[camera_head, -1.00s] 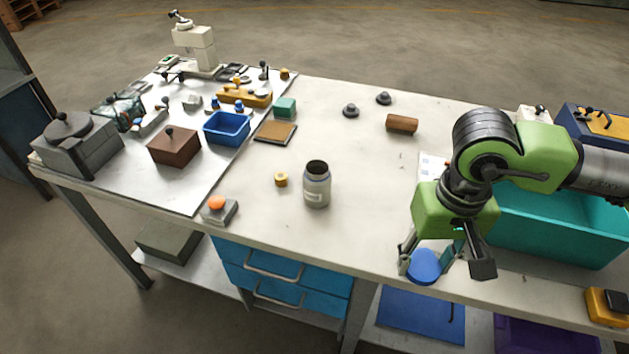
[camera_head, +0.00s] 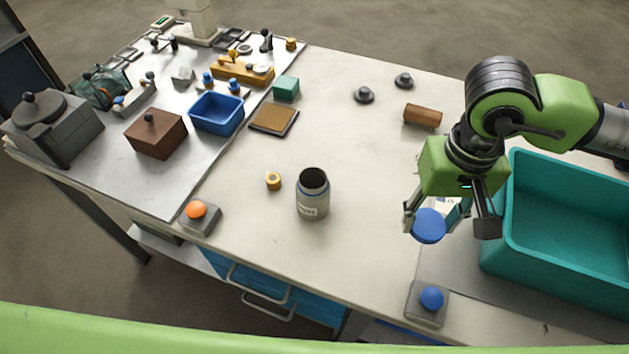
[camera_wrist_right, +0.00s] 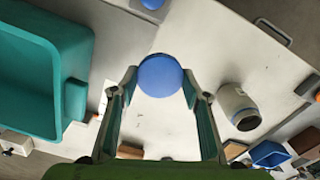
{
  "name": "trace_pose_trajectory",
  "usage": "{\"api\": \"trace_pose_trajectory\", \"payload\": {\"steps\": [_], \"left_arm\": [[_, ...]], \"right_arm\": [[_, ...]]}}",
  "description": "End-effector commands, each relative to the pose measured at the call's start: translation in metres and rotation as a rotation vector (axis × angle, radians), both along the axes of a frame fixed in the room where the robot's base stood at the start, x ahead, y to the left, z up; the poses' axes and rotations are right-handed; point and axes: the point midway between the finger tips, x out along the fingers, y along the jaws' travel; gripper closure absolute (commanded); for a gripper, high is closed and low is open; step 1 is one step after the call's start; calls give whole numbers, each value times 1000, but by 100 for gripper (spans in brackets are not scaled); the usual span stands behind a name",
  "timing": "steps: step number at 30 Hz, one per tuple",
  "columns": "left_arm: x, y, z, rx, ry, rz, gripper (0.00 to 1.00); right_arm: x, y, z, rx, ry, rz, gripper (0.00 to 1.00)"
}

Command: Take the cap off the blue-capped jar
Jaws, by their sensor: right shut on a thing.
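The jar (camera_head: 313,196) stands upright and open-mouthed on the pale table, its dark inside showing. It also shows in the right wrist view (camera_wrist_right: 236,104). The blue cap (camera_head: 430,226) is off the jar, held by my right gripper (camera_head: 452,225) to the right of it. In the right wrist view the cap (camera_wrist_right: 160,75) sits between the tips of the two fingers (camera_wrist_right: 160,84). The cap appears to be above the table, apart from the jar. My left gripper does not show; a green shape along the bottom edge of the head view is unclear.
A teal bin (camera_head: 502,230) stands right of my right gripper. A blue button box (camera_head: 428,304) is at the front edge, an orange button box (camera_head: 198,217) left of the jar. A small yellow piece (camera_head: 273,181) lies beside the jar. The table behind the jar is mostly clear.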

Motion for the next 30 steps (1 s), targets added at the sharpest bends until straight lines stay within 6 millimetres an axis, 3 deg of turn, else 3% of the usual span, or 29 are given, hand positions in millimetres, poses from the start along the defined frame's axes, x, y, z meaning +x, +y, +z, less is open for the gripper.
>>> {"api": "trace_pose_trajectory", "payload": {"steps": [11,24,30], "left_arm": [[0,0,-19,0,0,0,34],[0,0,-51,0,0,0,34],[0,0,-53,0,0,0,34]], "right_arm": [[-6,41,-4,-13,0,49,83],[-30,115,1,6,2,119,83],[-33,126,4,15,6,124,83]]}}
